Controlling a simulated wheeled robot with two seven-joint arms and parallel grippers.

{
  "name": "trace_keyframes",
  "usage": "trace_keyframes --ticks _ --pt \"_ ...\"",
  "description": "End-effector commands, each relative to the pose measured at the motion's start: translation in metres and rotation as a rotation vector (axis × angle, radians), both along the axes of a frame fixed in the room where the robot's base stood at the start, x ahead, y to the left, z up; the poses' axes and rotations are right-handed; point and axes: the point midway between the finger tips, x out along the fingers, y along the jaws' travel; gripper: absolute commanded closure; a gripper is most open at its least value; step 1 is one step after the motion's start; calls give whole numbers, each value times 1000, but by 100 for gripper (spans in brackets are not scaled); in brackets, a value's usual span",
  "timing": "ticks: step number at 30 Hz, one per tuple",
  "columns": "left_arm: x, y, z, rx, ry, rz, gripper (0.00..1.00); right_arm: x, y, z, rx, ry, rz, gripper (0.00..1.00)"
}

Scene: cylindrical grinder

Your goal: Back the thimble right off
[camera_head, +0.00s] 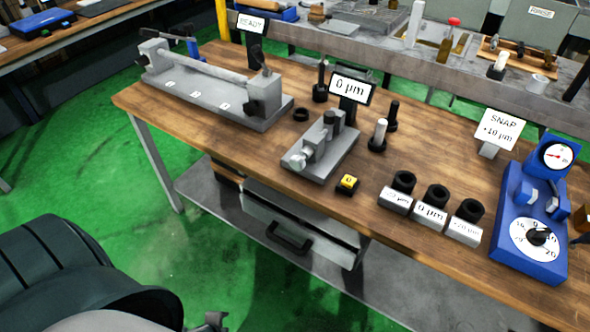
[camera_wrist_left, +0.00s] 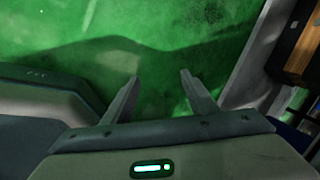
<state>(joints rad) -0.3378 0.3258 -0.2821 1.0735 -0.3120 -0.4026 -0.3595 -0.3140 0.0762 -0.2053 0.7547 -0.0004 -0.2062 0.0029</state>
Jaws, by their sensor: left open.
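A grey bench micrometer stand (camera_head: 322,152) sits mid-table, with its pale metal thimble (camera_head: 301,160) at the front left end. A small display (camera_head: 351,88) behind it reads 0 µm. The gap at the micrometer's measuring faces is too small to make out. My left gripper (camera_wrist_left: 162,84) is open and empty in the left wrist view, over green floor. A bit of it shows at the bottom edge of the head view (camera_head: 212,322), well below and in front of the table, far from the thimble. My right gripper is not in view.
A small yellow-topped block (camera_head: 347,184) lies in front of the stand. Three labelled grey blocks with black rings (camera_head: 431,206) and a blue dial gauge (camera_head: 529,225) stand to the right. A long grey fixture (camera_head: 213,88) is at the left. The table's front edge (camera_head: 228,162) lies between.

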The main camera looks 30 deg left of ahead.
Motion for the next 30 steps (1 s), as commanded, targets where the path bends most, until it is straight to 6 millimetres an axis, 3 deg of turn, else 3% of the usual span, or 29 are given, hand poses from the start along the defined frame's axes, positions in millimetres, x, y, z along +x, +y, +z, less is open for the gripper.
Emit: trace_keyframes --ticks 1,6,11,15,19,24,27,30 --pt "25 17 15 73 -31 -111 48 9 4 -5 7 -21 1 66" --pt "98 46 83 335 -114 -466 48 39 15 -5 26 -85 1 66" --pt "154 51 160 605 -192 -757 48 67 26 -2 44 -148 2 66" --pt "189 38 236 857 -267 -976 48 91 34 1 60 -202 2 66" --pt "208 16 309 1098 -338 -1138 48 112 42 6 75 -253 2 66" --pt "213 -23 405 1403 -435 -1279 48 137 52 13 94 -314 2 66" --pt "207 -42 452 1546 -483 -1317 48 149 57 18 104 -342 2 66" --pt "201 -55 484 1645 -513 -1333 48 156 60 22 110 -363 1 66"
